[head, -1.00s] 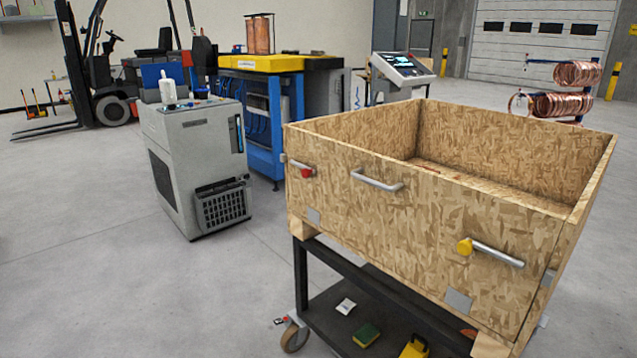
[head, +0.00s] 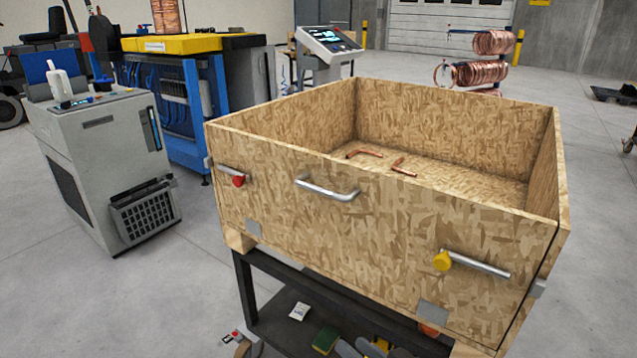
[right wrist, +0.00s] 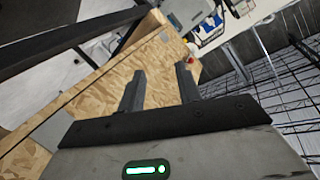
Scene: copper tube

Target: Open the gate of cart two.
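Cart two is most likely the particle-board box cart (head: 380,235), standing in front of me in the head view. Its front panel appears closed. On the panel are a silver bar with a red knob (head: 239,181) at left, a silver handle (head: 327,188) in the middle, and a silver bar with a yellow knob (head: 442,261) at right. My right gripper (right wrist: 160,74) is open and empty in the right wrist view, its fingers apart before a board panel (right wrist: 100,100). A small red spot (right wrist: 189,61) shows near one fingertip. My left gripper is not in view.
Two copper tubes (head: 403,167) lie inside the box. The lower shelf (head: 275,318) holds a white packet and a green sponge; grey shapes at the bottom edge are unclear. A grey machine (head: 100,160) stands left. Floor (head: 600,250) is clear at right.

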